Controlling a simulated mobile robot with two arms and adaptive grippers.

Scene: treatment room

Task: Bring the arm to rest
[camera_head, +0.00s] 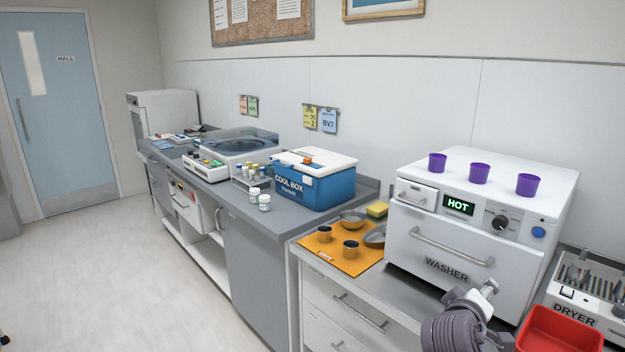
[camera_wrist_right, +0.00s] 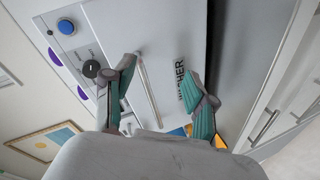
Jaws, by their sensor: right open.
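My right gripper (camera_wrist_right: 156,64) shows in the right wrist view with its two teal-padded fingers apart and nothing between them. It faces the front of the white washer (camera_wrist_right: 120,30), whose long handle (camera_wrist_right: 148,90) shows between and beyond the fingers. In the head view my right arm's grey wrist is at the bottom right, in front of the washer (camera_head: 440,245); the fingers are mostly hidden there. My left gripper is in neither view.
Three purple cups (camera_head: 480,173) stand on the washer. A red bin (camera_head: 560,330) and the dryer rack (camera_head: 590,290) are at the right. An orange mat (camera_head: 330,255) with metal cups and bowls lies left of the washer. A blue cool box (camera_head: 315,190) stands farther left. The floor (camera_head: 120,270) is clear.

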